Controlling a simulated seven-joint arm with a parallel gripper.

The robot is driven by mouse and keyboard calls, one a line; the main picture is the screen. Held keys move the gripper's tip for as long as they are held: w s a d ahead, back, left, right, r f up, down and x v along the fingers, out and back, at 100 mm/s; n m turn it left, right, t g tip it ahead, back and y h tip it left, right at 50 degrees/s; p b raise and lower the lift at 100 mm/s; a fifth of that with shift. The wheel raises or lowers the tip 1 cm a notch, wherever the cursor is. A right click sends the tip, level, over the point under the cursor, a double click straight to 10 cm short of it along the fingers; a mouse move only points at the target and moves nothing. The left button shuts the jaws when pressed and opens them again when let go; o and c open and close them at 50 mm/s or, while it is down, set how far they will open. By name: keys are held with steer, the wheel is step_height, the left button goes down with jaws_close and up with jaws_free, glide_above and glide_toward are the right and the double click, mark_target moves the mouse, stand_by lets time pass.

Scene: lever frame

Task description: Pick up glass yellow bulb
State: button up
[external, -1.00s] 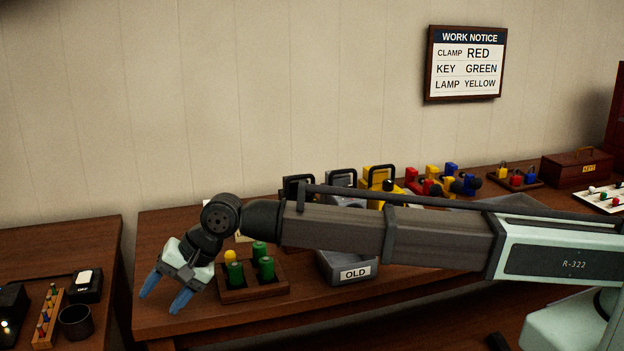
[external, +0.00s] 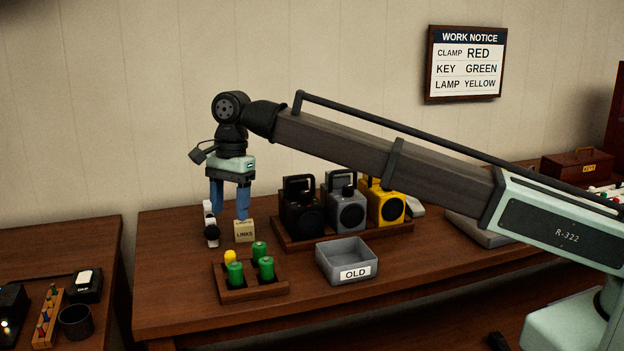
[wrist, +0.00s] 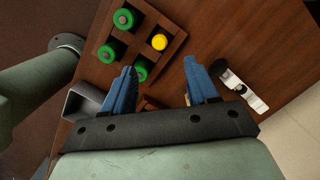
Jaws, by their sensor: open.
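The yellow bulb (external: 230,257) stands in a back compartment of a small wooden rack (external: 252,293), beside several green cylinders (external: 266,267). In the wrist view the yellow bulb (wrist: 159,41) shows as a round top in the rack (wrist: 172,53), beyond my fingertips. My gripper (external: 229,215) points down with its blue fingers apart and nothing between them. It is above the table, behind and higher than the rack. In the wrist view my gripper (wrist: 162,72) is open, and one finger partly covers a green cylinder (wrist: 141,69).
A grey bin marked OLD (external: 347,262) stands right of the rack. A box marked LINKS (external: 244,231) and a white and black item (external: 211,226) are close to my fingers. Black, grey and yellow lamp-like units (external: 345,212) stand on a tray at the back. The table's front left is clear.

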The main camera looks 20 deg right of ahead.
mark_target(230, 252)
steer(key=f, duration=0.7)
steer(key=s+a+f, duration=0.1)
steer(key=f, duration=0.3)
steer(key=shift+s+f, duration=0.1)
steer(key=shift+f, duration=0.05)
steer(key=shift+c, duration=0.4)
jaws_close()
